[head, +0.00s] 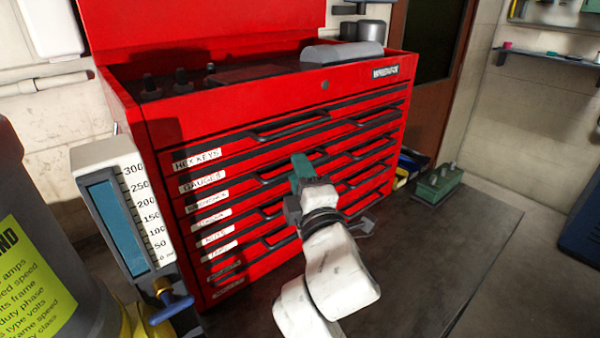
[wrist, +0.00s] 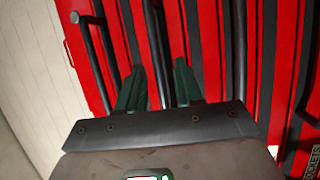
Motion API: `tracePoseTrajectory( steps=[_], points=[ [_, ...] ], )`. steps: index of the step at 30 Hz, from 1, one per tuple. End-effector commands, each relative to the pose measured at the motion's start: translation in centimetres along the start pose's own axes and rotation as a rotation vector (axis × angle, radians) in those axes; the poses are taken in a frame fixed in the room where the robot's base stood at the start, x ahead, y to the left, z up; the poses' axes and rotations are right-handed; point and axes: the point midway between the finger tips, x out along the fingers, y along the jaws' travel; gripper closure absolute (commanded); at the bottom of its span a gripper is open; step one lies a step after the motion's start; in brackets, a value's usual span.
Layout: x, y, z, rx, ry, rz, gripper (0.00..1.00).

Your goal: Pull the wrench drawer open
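The red tool chest (head: 240,150) has a stack of labelled drawers, all looking shut, with long dark bar handles. I see gaps beside the bar; contact is unclear.
A grey motor with a yellow label (head: 30,270) and a gauge with a blue panel (head: 118,225) stand close at the left. A green box (head: 438,184) lies on the dark mat (head: 455,240) to the right. The mat before the chest is mostly clear.

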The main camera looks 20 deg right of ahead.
Motion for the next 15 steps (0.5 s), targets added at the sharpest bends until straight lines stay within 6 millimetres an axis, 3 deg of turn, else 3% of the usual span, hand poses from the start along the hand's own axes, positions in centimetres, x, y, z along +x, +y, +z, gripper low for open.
tracePoseTrajectory(
  steps=[4,15],
  points=[
    [-0.01,-0.01,0.01,0.0,0.0,0.0,0.65],
    [-0.03,-0.02,0.0,0.0,0.0,0.0,1.0]
  ],
)
